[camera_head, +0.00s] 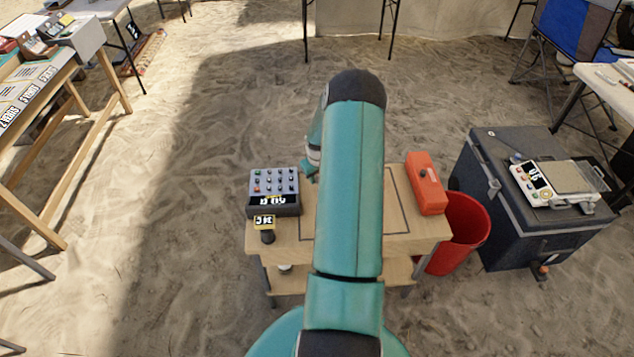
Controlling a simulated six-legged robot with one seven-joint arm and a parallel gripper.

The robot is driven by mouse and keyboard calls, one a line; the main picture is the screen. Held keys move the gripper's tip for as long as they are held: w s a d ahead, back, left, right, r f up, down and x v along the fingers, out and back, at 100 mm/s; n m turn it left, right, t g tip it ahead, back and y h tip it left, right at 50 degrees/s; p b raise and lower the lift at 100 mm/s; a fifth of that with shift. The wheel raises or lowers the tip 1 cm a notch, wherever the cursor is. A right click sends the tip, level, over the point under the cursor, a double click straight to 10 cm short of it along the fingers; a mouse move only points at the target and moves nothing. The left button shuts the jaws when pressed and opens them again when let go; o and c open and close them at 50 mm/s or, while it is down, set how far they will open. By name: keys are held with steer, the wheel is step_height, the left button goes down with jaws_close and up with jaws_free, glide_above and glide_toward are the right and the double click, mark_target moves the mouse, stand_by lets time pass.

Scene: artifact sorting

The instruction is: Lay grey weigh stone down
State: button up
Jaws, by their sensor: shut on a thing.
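My gripper (309,171) shows only in part, as a small piece past the left side of my teal arm, over the small wooden table (427,228). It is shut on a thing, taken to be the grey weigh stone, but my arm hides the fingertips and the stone. I cannot tell how high the stone is above the table. A dark outlined rectangle (400,205) is marked on the tabletop, partly covered by my arm.
A red bin (466,232) and a dark cooler (505,240) bearing a scale (540,184) stand right. Sand lies open left.

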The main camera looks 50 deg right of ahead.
mark_target(317, 178)
steer(key=shift+w+d+f, duration=0.1)
steer(key=shift+d+f, duration=0.05)
steer(key=shift+f, duration=0.1)
steer(key=shift+d+f, duration=0.1)
steer(key=shift+f, duration=1.5)
steer(key=shift+f, duration=0.15)
steer(key=o, duration=1)
steer(key=shift+o, duration=0.2)
